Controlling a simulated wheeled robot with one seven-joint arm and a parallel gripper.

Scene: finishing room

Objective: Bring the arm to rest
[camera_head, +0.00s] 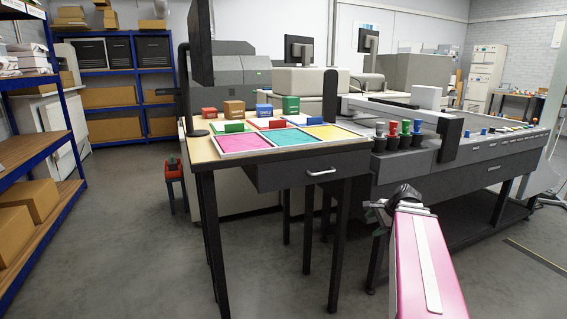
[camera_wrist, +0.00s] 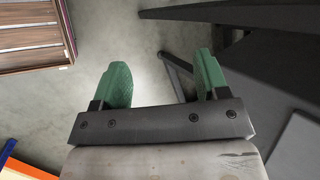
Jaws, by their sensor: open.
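My arm (camera_head: 425,265), pink with a pale strip, reaches forward from the lower right in the head view. Its dark end is in front of the grey machine, below table-top height. In the wrist view my gripper (camera_wrist: 162,72) has two green fingers spread wide apart. The fingers themselves cannot be made out clearly in the head view.
The table (camera_head: 273,182) with coloured trays stands left of my arm. The grey machine (camera_head: 455,160) with coloured knobs is behind it at right. A blue shelf (camera_head: 37,148) lines the left side. Open floor (camera_head: 130,230) lies between shelf and table.

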